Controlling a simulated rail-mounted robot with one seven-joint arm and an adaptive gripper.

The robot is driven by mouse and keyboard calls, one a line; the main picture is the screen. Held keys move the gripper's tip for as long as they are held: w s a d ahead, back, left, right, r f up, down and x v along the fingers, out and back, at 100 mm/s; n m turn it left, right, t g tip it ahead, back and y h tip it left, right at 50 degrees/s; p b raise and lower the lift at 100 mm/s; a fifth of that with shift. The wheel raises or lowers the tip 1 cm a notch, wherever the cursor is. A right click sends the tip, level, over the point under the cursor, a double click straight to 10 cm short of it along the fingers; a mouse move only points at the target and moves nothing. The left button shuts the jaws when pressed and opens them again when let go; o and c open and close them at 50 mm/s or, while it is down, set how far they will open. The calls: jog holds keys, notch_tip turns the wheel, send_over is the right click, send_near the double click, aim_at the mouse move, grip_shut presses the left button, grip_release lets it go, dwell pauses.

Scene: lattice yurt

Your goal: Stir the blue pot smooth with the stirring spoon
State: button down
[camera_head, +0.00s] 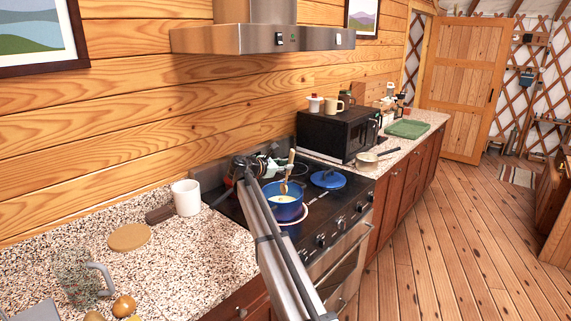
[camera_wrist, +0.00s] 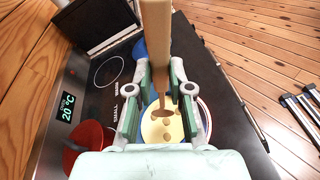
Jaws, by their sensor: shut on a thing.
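The blue pot (camera_head: 285,208) stands on the black cooktop, partly behind my arm. In the wrist view its contents (camera_wrist: 153,128) are pale yellow with several brown spots or lumps. The stirring spoon (camera_head: 291,157) is wooden and nearly upright, its lower end in the pot. Its handle also rises large through the wrist view (camera_wrist: 156,40). My gripper (camera_head: 286,171) is above the pot, shut on the spoon's handle; its teal-padded fingers flank the spoon in the wrist view (camera_wrist: 160,88). The spoon's tip meets the yellow contents; how deep it sits is unclear.
A blue lid (camera_head: 327,179) lies on the cooktop right of the pot. A red round vessel (camera_wrist: 90,140) is at the wrist view's left. A microwave (camera_head: 338,136) and a small pan (camera_head: 368,160) stand beyond. A white canister (camera_head: 186,198) stands on the near counter. The hood (camera_head: 265,39) hangs above.

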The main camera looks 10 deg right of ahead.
aim_at(286, 179)
jog(key=shift+w+a+f+b, duration=0.1)
jog(key=shift+w+f+b, duration=0.4)
jog(key=shift+f, duration=0.85)
jog(key=shift+w+a+f+b, duration=0.1)
jog(key=shift+w+f+b, duration=0.15)
jog(key=shift+w+f, duration=0.75)
jog(key=shift+w+a+f+b, duration=0.15)
jog(key=shift+f+b, duration=0.25)
jog(key=shift+f, duration=1.3)
jog(key=shift+w+d, duration=0.1)
